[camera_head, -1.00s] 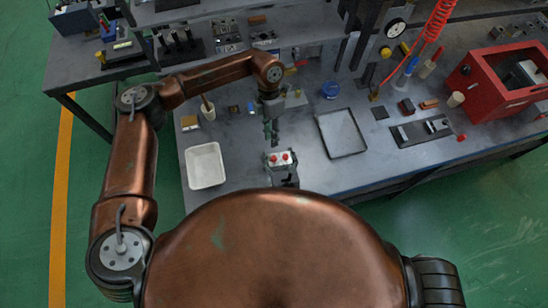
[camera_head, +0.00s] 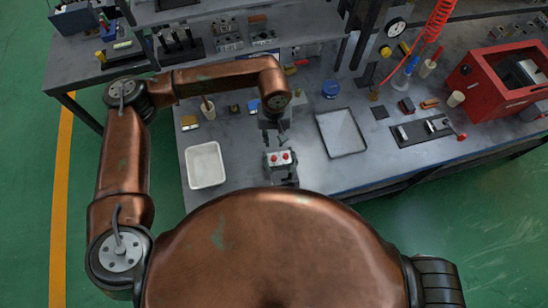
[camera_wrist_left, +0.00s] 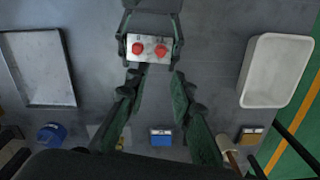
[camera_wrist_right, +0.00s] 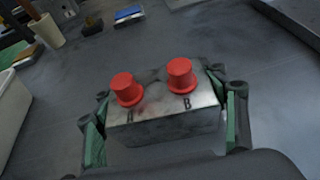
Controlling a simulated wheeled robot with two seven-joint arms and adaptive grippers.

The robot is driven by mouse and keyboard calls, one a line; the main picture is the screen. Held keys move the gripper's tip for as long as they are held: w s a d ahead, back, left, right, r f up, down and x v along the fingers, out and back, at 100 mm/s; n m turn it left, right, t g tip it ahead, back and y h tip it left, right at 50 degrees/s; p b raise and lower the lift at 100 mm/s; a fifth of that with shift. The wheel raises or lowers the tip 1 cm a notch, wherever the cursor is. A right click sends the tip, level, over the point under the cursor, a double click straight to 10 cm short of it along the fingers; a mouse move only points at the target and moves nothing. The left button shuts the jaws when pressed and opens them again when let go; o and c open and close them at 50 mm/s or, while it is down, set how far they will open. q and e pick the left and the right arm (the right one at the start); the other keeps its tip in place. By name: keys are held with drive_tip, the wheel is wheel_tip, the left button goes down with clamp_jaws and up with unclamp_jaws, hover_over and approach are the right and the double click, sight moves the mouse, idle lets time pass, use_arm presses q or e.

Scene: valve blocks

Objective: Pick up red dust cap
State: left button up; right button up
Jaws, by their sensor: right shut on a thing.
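A grey metal valve block (camera_wrist_right: 165,115) with two red dust caps stands upright between my right gripper's fingers (camera_wrist_right: 165,125), which are shut on its sides. In the right wrist view one red cap (camera_wrist_right: 126,89) sits above the letter A, the other (camera_wrist_right: 181,76) above B. Both caps are on the block; they also show in the head view (camera_head: 279,157) and left wrist view (camera_wrist_left: 149,49). My left gripper (camera_wrist_left: 155,82) is open and empty, its fingertips pointing at the block and just short of it. In the head view, the left arm partly hides the left gripper (camera_head: 278,136).
A white bin (camera_head: 190,165) lies left of the block, and a grey tray (camera_head: 322,130) lies to the right. Bench between bin and tray is mostly clear.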

sight(274, 157)
use_arm(q)
drive_tip(key=shift+m, duration=0.4)
drive_tip(key=f, duration=1.2)
drive_tip(key=shift+s, duration=0.2)
drive_tip(key=shift+c, duration=0.2)
drive_tip(key=c, duration=0.4)
